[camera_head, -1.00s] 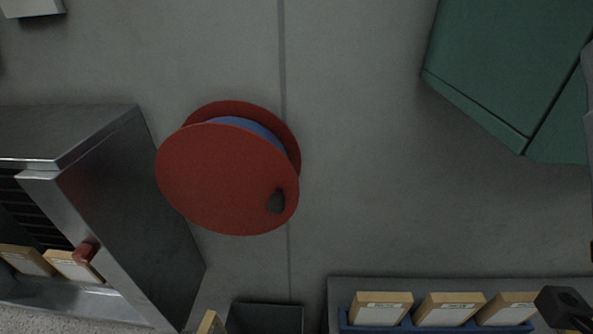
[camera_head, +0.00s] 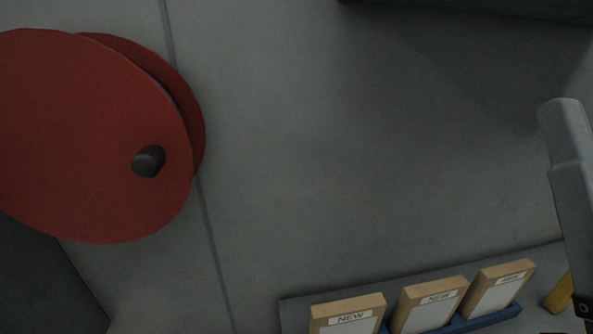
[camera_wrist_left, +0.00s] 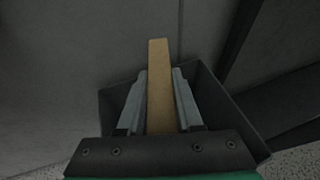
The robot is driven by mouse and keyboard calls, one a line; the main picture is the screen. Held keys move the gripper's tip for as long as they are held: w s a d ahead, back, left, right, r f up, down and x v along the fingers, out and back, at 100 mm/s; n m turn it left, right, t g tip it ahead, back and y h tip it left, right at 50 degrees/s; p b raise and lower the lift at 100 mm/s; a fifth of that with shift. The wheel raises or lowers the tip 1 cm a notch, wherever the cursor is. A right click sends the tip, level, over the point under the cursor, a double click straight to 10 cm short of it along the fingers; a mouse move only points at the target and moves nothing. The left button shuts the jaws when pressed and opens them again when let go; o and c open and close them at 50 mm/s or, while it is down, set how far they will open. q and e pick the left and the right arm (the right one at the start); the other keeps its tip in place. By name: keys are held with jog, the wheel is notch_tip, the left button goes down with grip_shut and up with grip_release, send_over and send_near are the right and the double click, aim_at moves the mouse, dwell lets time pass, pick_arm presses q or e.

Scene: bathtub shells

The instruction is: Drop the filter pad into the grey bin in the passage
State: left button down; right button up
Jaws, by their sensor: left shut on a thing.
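The filter pad (camera_wrist_left: 158,88) is a thin tan slab seen edge-on in the left wrist view. My left gripper (camera_wrist_left: 159,78) is shut on it, one grey finger on each side. The dark grey bin (camera_wrist_left: 222,100) opens behind and around the fingers, and the pad lies across its opening in this view. I cannot tell how far the pad is above or inside the rim. The head view shows neither the bin nor my left gripper.
A large red reel (camera_head: 80,140) stands at the left of the head view. Several new tan-framed pads (camera_head: 430,304) sit in a blue rack (camera_head: 492,318) at the bottom. A yellow piece (camera_head: 560,293) lies beside my right arm. The grey floor between is clear.

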pick_arm(q)
notch_tip(320, 180, down, 6)
jog(key=b, duration=0.6)
jog(key=shift+r, duration=0.1)
jog(key=c, duration=0.5)
grip_release()
jog(key=shift+s, duration=0.1)
jog(key=p+v, duration=0.4)
jog(key=v, duration=0.7)
jog(key=shift+s+r, duration=0.2)
